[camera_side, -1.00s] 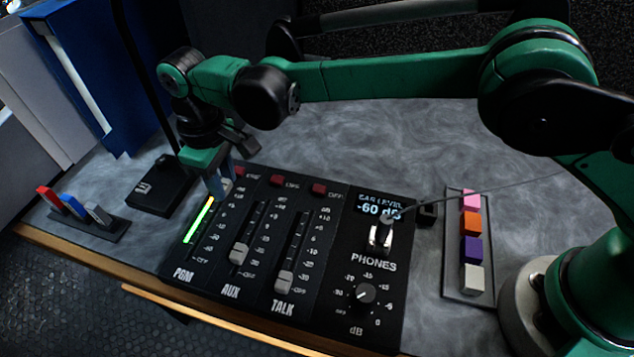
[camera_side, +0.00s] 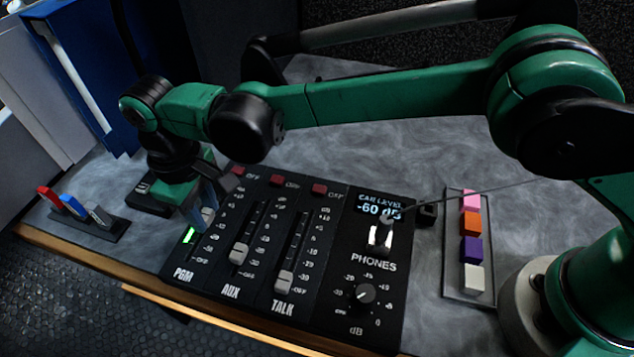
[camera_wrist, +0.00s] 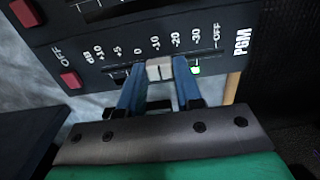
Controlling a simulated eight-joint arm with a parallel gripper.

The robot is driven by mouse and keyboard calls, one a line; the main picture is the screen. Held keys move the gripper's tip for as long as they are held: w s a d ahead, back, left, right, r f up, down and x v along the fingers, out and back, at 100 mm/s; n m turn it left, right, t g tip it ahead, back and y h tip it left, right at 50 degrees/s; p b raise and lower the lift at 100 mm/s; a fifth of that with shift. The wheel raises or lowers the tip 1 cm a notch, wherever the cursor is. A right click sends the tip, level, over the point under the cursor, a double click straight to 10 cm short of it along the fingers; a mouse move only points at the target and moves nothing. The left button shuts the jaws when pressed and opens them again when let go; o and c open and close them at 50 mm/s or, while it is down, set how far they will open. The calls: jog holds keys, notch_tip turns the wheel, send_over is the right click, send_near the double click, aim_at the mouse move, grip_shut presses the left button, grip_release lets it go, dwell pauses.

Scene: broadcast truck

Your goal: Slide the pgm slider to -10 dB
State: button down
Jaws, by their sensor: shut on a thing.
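The PGM slider's pale knob (camera_wrist: 160,68) sits between the two blue fingers of my gripper (camera_wrist: 159,88) in the wrist view, and they are shut on it. The knob stands about level with the -10 mark (camera_wrist: 155,43) on the printed dB scale; the fingers cover part of the slot. In the side view my gripper (camera_side: 203,208) is over the PGM channel at the left of the black mixer panel (camera_side: 335,335), hiding much of that slot. A short green light strip (camera_side: 188,236) shows below it.
The AUX knob (camera_side: 239,253) and TALK knob (camera_side: 284,281) stand right of PGM. Red buttons (camera_side: 277,180) line the panel's top. The PHONES display (camera_side: 379,208) reads -60 dB. A tray of coloured blocks (camera_side: 472,240) lies right; a rack (camera_side: 85,222) lies left.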

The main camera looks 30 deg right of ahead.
aim_at(205, 213)
jog(key=c, duration=0.8)
grip_release()
jog(key=shift+c, duration=0.2)
jog(key=shift+r, duration=0.1)
jog(key=shift+r, duration=2.75)
